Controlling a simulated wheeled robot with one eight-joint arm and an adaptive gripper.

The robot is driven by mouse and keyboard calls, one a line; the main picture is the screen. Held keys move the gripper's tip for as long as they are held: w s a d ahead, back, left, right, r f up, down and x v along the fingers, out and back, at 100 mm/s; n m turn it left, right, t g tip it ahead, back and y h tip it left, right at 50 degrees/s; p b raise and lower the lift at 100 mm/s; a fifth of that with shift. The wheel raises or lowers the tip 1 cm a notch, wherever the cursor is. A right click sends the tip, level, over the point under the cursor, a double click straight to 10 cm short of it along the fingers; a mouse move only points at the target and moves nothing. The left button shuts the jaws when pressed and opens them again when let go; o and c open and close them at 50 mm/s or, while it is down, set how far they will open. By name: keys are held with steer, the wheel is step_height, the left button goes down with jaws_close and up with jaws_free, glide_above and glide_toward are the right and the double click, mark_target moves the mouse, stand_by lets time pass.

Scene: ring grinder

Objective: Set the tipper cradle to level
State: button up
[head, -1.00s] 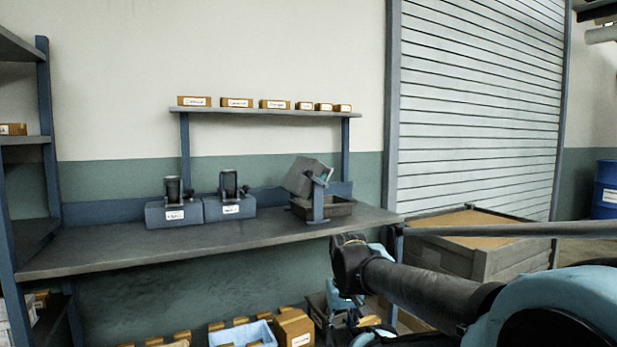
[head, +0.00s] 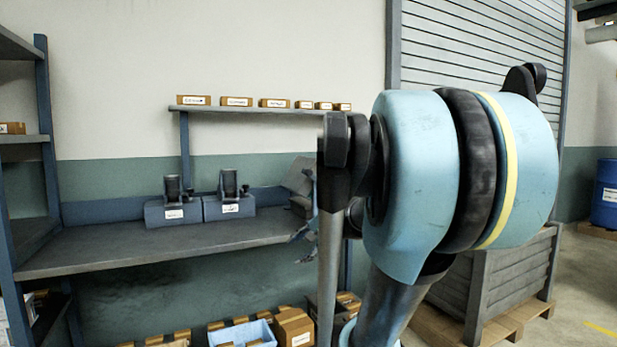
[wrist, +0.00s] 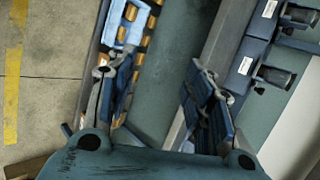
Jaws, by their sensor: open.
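The tipper cradle (head: 298,179) is a grey box at the right part of the workbench, partly hidden behind my arm in the head view. The visible part looks tilted; its stand and lower tray are mostly covered. My gripper (head: 303,240) is by the bench's front edge, in front of and below the cradle in the picture, with its fingers apart. In the wrist view my gripper (wrist: 160,92) shows two separated blue fingers with nothing between them. I cannot make out the cradle in the wrist view.
Two blue units with black cylinders (head: 173,208) (head: 230,203) stand left of the cradle on the workbench (head: 120,250). A shelf (head: 265,110) with small boxes is above. A blue bin (head: 240,335) and cartons lie below. A wooden crate (head: 500,275) stands right. The bench's front left is clear.

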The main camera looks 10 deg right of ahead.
steer(key=w+d+r+m+t+y, duration=0.2)
steer(key=w+d+r+m+t, duration=0.2)
steer(key=w+r+m, duration=0.55)
steer(key=m+t+h, duration=0.2)
steer(key=m+t, duration=0.3)
steer(key=m, duration=0.4)
glide_toward(310, 173)
steer(key=shift+n, duration=0.25)
steer(key=x, duration=1.1)
steer(key=shift+w, duration=0.25)
jaws_close()
